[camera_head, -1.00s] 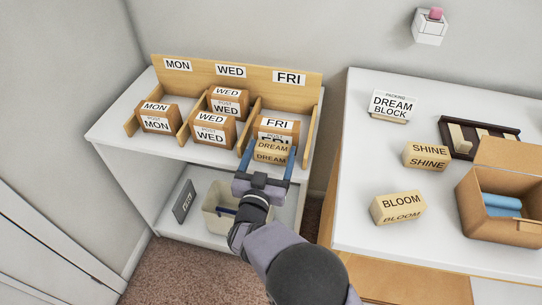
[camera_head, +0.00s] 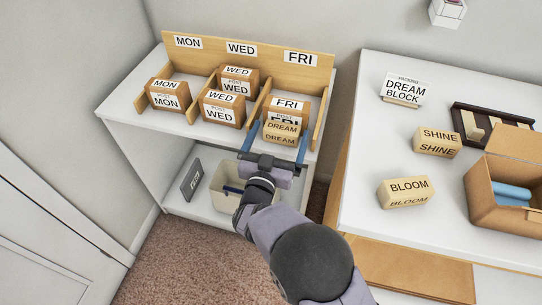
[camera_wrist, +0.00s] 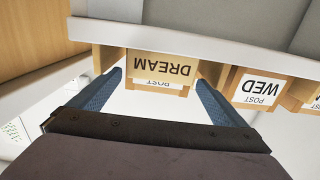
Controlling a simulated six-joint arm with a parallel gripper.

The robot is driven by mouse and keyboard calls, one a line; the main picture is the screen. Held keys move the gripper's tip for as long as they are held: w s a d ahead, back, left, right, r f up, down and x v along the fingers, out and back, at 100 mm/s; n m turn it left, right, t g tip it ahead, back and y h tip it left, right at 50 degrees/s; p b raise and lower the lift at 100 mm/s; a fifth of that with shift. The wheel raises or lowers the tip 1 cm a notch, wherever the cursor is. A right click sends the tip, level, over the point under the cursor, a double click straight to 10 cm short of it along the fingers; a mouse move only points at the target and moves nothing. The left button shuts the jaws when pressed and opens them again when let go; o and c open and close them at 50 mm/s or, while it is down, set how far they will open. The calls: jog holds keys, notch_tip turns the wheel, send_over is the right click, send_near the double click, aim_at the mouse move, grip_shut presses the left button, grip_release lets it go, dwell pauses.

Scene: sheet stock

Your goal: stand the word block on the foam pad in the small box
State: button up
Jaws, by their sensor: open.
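The word block, a pale wooden block marked DREAM (camera_head: 282,133), stands at the front of the FRI bay of the shelf, before a brown FRI parcel (camera_head: 288,104). My gripper (camera_head: 279,130) is open, with its blue fingers on either side of the block. In the wrist view the block (camera_wrist: 160,68) shows upside down between the fingertips (camera_wrist: 160,78), with a gap at the left finger; contact at the right is unclear. The small box (camera_head: 490,207) is an open brown carton on the right table. The blue foam pad (camera_head: 512,193) lies inside it.
Wooden dividers and MON and WED parcels (camera_head: 225,108) stand left of the block. A bin (camera_head: 228,200) is on the lower shelf. On the right table are SHINE (camera_head: 438,142) and BLOOM (camera_head: 406,192) blocks, a DREAM BLOCK sign (camera_head: 405,90) and a dark rack (camera_head: 468,125).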

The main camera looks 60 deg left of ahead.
jog(key=v, duration=1)
jog(key=shift+s+b, duration=0.15)
jog(key=shift+b, duration=0.25)
jog(key=shift+o, duration=0.5)
jog(key=shift+s+d, duration=0.2)
jog(key=shift+d, duration=0.15)
jog(key=shift+a, duration=0.1)
jog(key=s+a+r+n+g+p, duration=0.1)
jog(key=s+a+g+p, duration=0.45)
jog(key=a, duration=0.25)
jog(key=s+a+r+g+p, duration=0.1)
jog(key=s+a+g+p, duration=0.4)
jog(key=a, duration=0.3)
notch_tip(320, 180, up, 5)
jog(key=m+t+h+p, duration=0.1)
jog(key=h+p, duration=0.1)
jog(key=h, duration=0.8)
send_over(283, 127)
jog(key=s+d, duration=0.2)
jog(key=shift+p+x, duration=0.5)
jog(key=shift+x, duration=0.75)
